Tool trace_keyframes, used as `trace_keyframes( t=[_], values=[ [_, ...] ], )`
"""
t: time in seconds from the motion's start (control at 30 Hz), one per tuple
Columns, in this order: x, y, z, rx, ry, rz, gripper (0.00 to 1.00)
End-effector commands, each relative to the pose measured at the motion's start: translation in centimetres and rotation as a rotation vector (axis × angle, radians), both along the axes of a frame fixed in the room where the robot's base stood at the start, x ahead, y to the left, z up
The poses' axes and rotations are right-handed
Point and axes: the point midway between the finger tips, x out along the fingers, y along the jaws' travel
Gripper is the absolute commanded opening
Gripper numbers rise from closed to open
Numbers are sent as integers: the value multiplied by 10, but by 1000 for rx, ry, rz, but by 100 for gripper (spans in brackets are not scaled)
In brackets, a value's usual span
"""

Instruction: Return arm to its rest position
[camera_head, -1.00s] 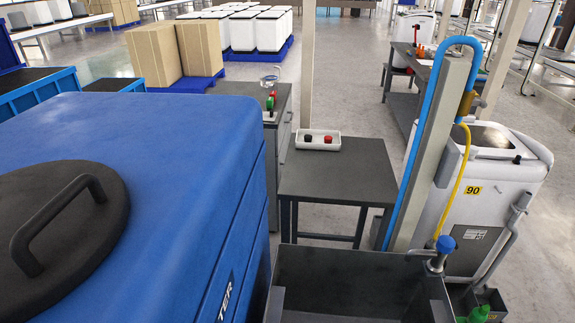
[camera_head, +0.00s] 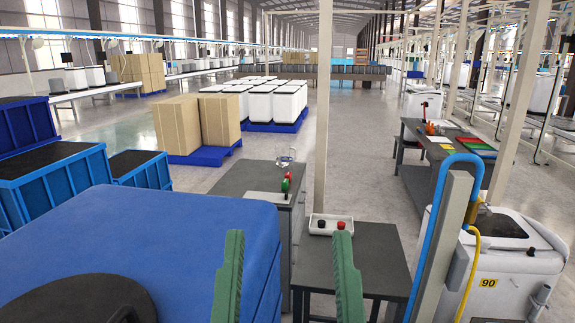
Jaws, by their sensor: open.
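My gripper (camera_head: 287,238) shows at the bottom middle of the head view as two green fingers, pointing up in the picture and set wide apart. It is open, with nothing between the fingers. The left finger overlaps the view of a large blue tank (camera_head: 130,235). The right finger overlaps a small dark table (camera_head: 385,265). The rest of my arm is out of view.
A white tray (camera_head: 322,231) with a black and a red knob is on the small table. A dark cabinet (camera_head: 238,180) stands beside it. At right are a blue-hosed post (camera_head: 452,225) and a white machine (camera_head: 505,262). Open floor (camera_head: 350,150) lies beyond.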

Motion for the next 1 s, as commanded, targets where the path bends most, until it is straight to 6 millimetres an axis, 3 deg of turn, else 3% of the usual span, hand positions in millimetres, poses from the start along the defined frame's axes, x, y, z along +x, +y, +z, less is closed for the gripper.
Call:
trace_keyframes(
  t=[0.03,0.4,0.5,0.6,0.7,1.0],
  values=[
    [0,0,64,-1,-2,1,57],
    [2,2,255,1,3,12,57],
    [2,3,298,2,4,15,57],
    [2,3,327,3,5,17,57],
    [2,3,341,3,6,18,57],
    [2,4,340,4,6,19,57]
  ],
)
